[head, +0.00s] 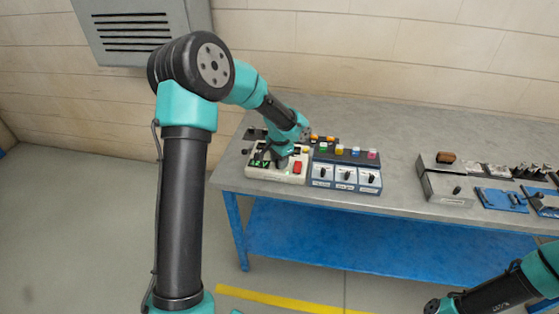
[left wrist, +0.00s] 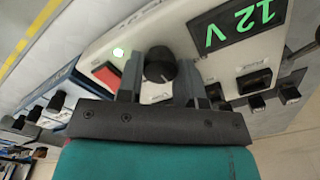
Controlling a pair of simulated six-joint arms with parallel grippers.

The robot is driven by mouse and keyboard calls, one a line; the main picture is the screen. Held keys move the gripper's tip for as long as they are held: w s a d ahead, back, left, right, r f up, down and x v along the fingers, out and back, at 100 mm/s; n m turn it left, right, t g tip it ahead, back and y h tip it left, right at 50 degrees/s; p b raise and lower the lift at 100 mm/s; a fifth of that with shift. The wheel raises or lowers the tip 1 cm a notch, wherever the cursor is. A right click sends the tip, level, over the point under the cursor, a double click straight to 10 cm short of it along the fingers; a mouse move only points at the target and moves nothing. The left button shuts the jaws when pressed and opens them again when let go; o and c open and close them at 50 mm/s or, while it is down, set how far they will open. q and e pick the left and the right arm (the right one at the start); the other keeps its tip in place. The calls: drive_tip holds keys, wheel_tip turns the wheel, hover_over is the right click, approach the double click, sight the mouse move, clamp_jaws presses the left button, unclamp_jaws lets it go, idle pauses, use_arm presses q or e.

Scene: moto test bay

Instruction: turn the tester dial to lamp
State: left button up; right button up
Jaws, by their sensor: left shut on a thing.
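The tester (head: 255,174) is a cream box near the left end of the bench, with a green-lit display reading 12 V (head: 259,163) and a red rocker switch (head: 297,167). In the left wrist view its black round dial (left wrist: 160,65) has a pale pointer line and sits between my fingers. My left gripper (left wrist: 162,80) is shut on the dial from above. In the head view my left gripper (head: 281,160) covers the dial. The dial's position labels cannot be read.
A blue-grey panel (head: 345,187) with several black knobs stands directly right of the tester, with coloured buttons behind it. Black sockets (left wrist: 254,82) lie on the tester beside the display. A grey box (head: 445,186) and blue trays stand further right. Bare bench lies between.

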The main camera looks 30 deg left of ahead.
use_arm(q)
drive_tip(key=c, duration=0.3)
drive_tip(key=shift+m, duration=0.3)
drive_tip(key=m, duration=0.9)
idle(0.5)
drive_tip(key=o, duration=0.9)
